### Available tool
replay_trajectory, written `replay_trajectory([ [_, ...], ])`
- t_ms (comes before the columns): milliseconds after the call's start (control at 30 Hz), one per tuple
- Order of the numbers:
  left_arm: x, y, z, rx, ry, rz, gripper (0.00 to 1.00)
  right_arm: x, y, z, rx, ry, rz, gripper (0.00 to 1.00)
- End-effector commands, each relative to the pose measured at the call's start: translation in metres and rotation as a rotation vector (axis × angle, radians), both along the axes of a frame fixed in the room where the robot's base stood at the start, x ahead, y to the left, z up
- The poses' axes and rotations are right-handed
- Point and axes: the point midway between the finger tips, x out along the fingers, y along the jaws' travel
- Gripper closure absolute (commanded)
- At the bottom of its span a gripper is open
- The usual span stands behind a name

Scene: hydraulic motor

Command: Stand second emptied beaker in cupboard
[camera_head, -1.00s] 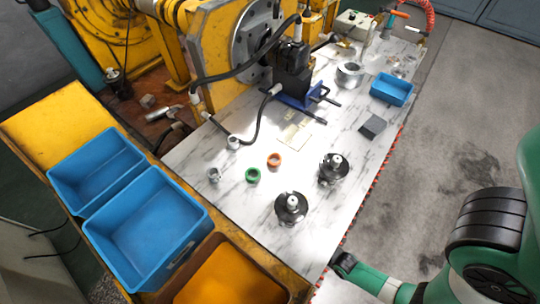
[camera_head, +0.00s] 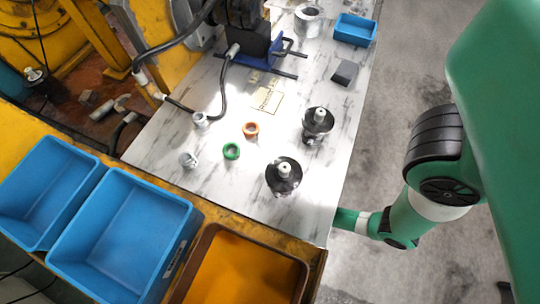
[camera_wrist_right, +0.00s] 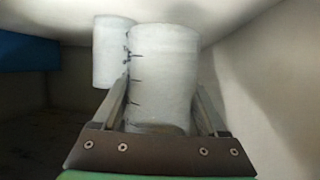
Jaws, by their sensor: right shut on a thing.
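My right gripper (camera_wrist_right: 160,100) is shut on a whitish translucent beaker (camera_wrist_right: 163,65) with dark graduation marks. The held beaker looks upright between the two fingers, inside a pale-walled space that looks like the cupboard (camera_wrist_right: 265,75). A second similar beaker (camera_wrist_right: 112,45) stands just behind and to the left of it, partly hidden by it. I cannot tell whether the held beaker's base touches the floor. In the head view my right arm passes under the table's right edge and its gripper is hidden. My left gripper is not in view.
A blue object (camera_wrist_right: 28,52) is at the left inside the cupboard. Its right wall is close to the held beaker. In the head view the marble-patterned table (camera_head: 215,230) holds dark round parts, coloured rings and a blue bin (camera_head: 355,30); larger blue bins (camera_head: 125,235) stand left.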

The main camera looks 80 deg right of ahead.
Motion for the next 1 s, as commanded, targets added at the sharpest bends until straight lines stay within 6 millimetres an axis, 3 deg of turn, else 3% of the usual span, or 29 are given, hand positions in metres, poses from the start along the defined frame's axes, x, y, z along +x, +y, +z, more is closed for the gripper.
replay_trajectory([
  [33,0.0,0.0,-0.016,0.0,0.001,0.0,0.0,0.0,0.0,-0.018,0.0,0.001,0.0,0.86],
  [133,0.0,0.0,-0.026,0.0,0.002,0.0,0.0,0.0,0.0,-0.031,-0.001,0.0,0.0,0.86],
  [500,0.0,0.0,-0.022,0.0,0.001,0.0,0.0,0.0,0.0,-0.031,-0.001,0.0,0.0,0.86],
  [533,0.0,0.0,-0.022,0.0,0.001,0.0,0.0,0.0,0.0,-0.032,-0.001,0.0,0.0,0.23],
  [600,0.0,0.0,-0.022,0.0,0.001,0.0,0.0,0.0,0.0,-0.031,-0.001,-0.001,0.0,0.12],
  [1000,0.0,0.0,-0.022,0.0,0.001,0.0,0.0,0.0,0.0,-0.027,0.0,0.0,0.0,0.12],
])
